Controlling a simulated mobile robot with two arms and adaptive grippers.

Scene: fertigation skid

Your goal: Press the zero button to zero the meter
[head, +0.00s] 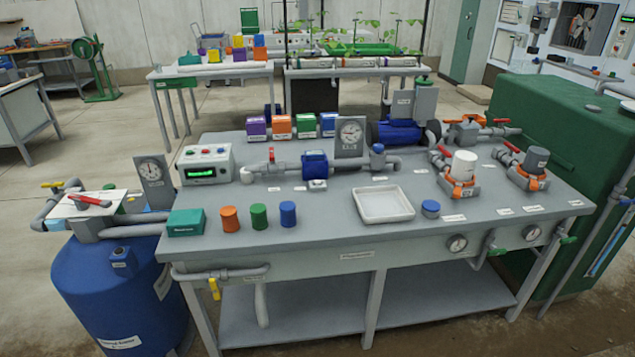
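A white meter box (222,171) with a lit green display (201,172) stands at the back left of the grey bench. Small coloured buttons (205,151) sit on its upper face, above the display. They are too small to read, so I cannot tell which is the zero button. The digits on the display are also not legible. Neither of my grippers shows in the head view, and nothing touches the meter.
A teal box (186,223) and coloured cups (259,216) stand in front. A white tray (384,218) lies mid-bench. A blue tank (110,290) stands left.

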